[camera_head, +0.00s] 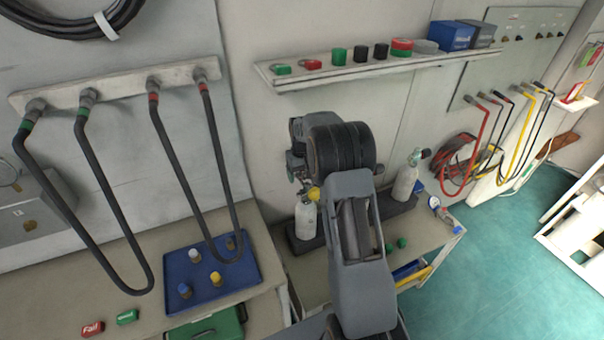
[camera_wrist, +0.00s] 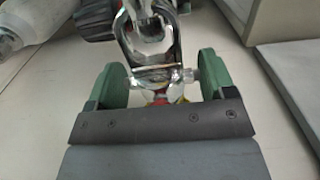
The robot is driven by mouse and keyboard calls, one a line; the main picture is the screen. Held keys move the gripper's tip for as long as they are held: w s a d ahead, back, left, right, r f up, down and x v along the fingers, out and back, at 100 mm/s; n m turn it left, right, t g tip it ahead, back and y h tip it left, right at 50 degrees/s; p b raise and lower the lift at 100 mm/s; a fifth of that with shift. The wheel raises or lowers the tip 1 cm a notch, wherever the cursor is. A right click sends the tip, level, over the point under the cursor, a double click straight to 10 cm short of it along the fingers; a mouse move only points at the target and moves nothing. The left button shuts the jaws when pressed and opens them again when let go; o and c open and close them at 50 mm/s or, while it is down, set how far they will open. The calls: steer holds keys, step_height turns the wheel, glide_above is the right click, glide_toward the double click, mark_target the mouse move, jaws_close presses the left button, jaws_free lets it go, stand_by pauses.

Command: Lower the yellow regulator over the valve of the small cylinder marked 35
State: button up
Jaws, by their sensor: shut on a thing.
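My gripper (camera_wrist: 160,84) is shut on a metal fitting, seen from close by between its green finger pads in the wrist view. The fitting is the regulator (camera_wrist: 150,40), with a chrome yoke and small yellow and red parts low between the fingers. In the head view a yellow part of the regulator (camera_head: 314,193) shows just above the left white cylinder (camera_head: 305,219); my arm hides most of it. A second white cylinder (camera_head: 405,181) stands to the right. I cannot read a 35 on either cylinder, nor tell whether the regulator touches a valve.
Both cylinders stand in a dark rack (camera_head: 295,243) on the bench. A blue tray (camera_head: 240,284) with several fittings lies to the left. Black hoses (camera_head: 100,180) hang beside it. A wall shelf (camera_head: 345,73) runs behind my arm. Small green pieces (camera_head: 402,242) lie in front of the rack.

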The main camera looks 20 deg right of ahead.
steer(key=shift+f, duration=0.3)
steer(key=shift+f+b, duration=0.3)
steer(key=shift+b, duration=0.15)
steer(key=shift+f+b, duration=0.85)
steer(key=shift+f, duration=0.35)
stand_by(1.5)
steer(key=o, duration=1.3)
steer(key=shift+s, duration=0.1)
step_height(320, 180, up, 12)
steer(key=shift+r+b, duration=0.1)
steer(key=shift+b, duration=0.85)
